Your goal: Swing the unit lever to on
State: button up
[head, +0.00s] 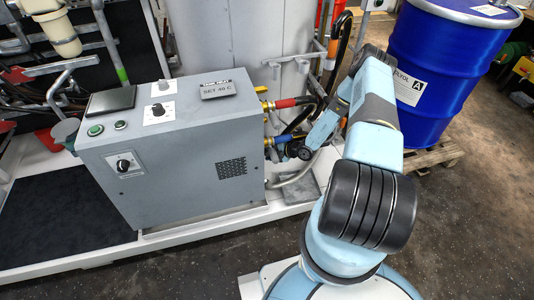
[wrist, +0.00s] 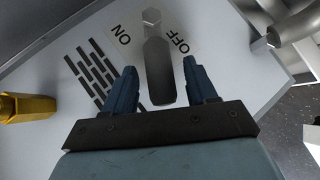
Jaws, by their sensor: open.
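The unit is a grey cabinet (head: 170,150) in the head view, left of my arm. In the wrist view, its side panel carries a dark grey lever (wrist: 158,70) with a hexagonal metal head. The ON label (wrist: 122,38) is left of the lever and the OFF label (wrist: 178,42) right of it, both turned. My gripper (wrist: 162,84) is open, one finger on each side of the lever, with visible gaps. Whether the fingers reach down to the lever's depth I cannot tell. In the head view the lever is hidden.
A yellow fitting (wrist: 27,107) stands left in the wrist view, and a grey pipe (wrist: 296,27) at upper right. In the head view, hoses with a red sleeve (head: 290,102) leave the cabinet's right side. A blue drum (head: 440,70) stands on a wooden pallet (head: 432,158).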

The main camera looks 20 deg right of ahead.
jog(key=v, duration=1.2)
